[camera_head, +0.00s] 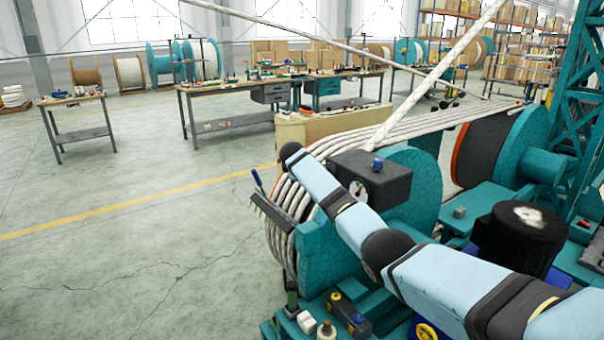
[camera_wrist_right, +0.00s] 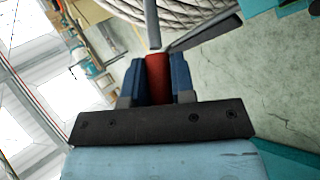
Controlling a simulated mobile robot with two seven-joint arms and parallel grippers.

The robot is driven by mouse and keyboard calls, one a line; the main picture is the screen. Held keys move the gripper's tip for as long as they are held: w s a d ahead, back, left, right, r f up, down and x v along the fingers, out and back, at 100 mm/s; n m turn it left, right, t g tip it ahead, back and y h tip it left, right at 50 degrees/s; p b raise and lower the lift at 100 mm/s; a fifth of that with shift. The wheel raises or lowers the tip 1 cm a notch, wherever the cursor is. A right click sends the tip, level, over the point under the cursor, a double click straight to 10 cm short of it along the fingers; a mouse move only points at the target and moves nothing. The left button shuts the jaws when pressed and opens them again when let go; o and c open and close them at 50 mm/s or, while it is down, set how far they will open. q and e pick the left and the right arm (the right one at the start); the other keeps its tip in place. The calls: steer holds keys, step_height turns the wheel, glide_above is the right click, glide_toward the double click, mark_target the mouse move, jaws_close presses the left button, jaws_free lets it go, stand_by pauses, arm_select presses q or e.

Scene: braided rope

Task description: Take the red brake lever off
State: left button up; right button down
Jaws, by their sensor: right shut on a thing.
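In the right wrist view, the red brake lever (camera_wrist_right: 158,88) shows as a short red grip. It lies between the two blue fingers of my right gripper (camera_wrist_right: 157,64), which are shut on it from both sides. A grey bar (camera_wrist_right: 152,24) stands just beyond the red grip, in line with it. Coiled pale rope (camera_wrist_right: 185,12) lies close behind. In the head view, my right arm reaches from the lower right towards the front of the winch drum (camera_head: 316,248). I cannot make out the red lever or my right gripper there. My left gripper is not in view.
A dark toothed bar (camera_head: 271,212) stands at the left side of the rope-wound drum. A dark box with a gauge (camera_head: 372,178) and a black motor (camera_head: 520,238) are close to my right arm. Workbenches (camera_head: 235,88) stand behind. The floor at left is clear.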

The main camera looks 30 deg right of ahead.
steer(key=shift+r, duration=0.15)
steer(key=c, duration=1)
jaws_free()
steer(key=shift+d, duration=0.1)
steer(key=shift+o, duration=0.2)
steer(key=b+v, duration=0.1)
steer(key=v, duration=1.2)
steer(key=shift+s+r, duration=0.25)
steer(key=shift+f, duration=0.1)
